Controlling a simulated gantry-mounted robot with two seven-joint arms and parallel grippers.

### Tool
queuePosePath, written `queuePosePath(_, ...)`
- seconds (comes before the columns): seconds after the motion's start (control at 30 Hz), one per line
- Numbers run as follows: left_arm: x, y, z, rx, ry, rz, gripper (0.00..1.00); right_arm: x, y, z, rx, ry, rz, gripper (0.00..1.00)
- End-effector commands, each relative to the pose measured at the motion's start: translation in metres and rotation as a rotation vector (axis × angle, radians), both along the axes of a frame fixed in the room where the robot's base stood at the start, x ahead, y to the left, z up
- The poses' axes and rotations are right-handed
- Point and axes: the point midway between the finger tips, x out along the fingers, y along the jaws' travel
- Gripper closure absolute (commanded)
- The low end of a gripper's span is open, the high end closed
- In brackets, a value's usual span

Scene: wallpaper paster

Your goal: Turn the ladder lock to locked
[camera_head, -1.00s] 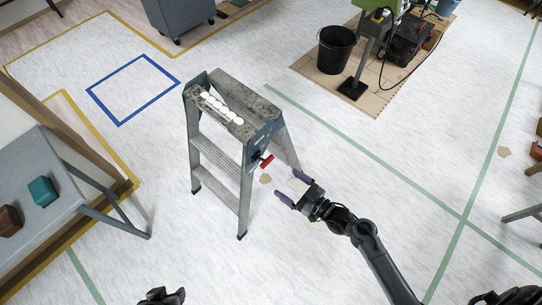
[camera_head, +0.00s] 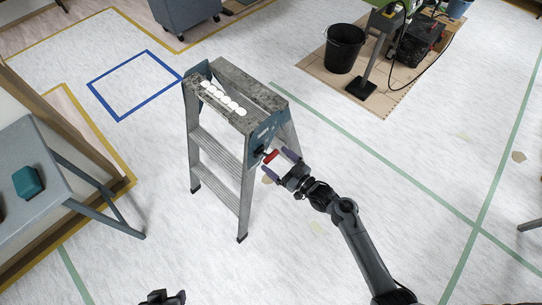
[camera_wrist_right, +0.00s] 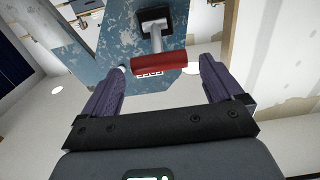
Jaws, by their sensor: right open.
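The grey stepladder (camera_head: 222,95) stands upright in the middle of the head view, with a blue side plate (camera_head: 262,134). The ladder lock (camera_head: 271,157) is a red handle on a short metal stem from that plate. In the right wrist view the red lock handle (camera_wrist_right: 165,60) lies crosswise between and just beyond the fingertips. Small lettering, partly hidden, shows below it. My right gripper (camera_head: 278,161) is open at the handle, one finger on each side, and not closed on it. A dark part at the bottom edge, seemingly my left gripper (camera_head: 163,297), shows too little to judge.
A grey table (camera_head: 30,165) with a teal block (camera_head: 28,182) stands at the left. A black bucket (camera_head: 343,48) stands behind the ladder to the right.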

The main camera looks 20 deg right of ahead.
Motion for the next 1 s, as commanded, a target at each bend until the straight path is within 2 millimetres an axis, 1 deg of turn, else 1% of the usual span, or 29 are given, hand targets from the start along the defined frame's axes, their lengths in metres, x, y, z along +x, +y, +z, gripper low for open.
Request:
queuePosePath(0.03, 0.0, 0.0, -0.002, 0.0, 0.0, 0.0, 0.57, 0.007, 0.003, 0.0, 0.001, 0.0, 0.0, 0.06)
queuePosePath(0.1, 0.0, 0.0, -0.003, 0.0, -0.001, 0.0, 0.57, 0.015, 0.007, -0.001, 0.001, 0.0, 0.0, 0.06)
queuePosePath(0.3, 0.0, 0.0, -0.005, 0.0, 0.0, 0.0, 0.57, 0.028, 0.013, 0.0, 0.0, 0.0, 0.0, 0.06)
queuePosePath(0.67, 0.0, 0.0, -0.005, 0.0, 0.0, 0.0, 0.57, 0.031, 0.015, 0.0, 0.0, 0.001, 0.0, 0.06)
queuePosePath(0.77, 0.0, 0.0, -0.005, 0.0, 0.0, 0.0, 0.57, 0.031, 0.015, 0.0, 0.0, 0.001, 0.0, 0.2)
queuePosePath(1.0, 0.0, 0.0, -0.005, 0.0, 0.001, 0.0, 0.57, 0.031, 0.015, 0.0, 0.0, 0.001, 0.0, 0.57)
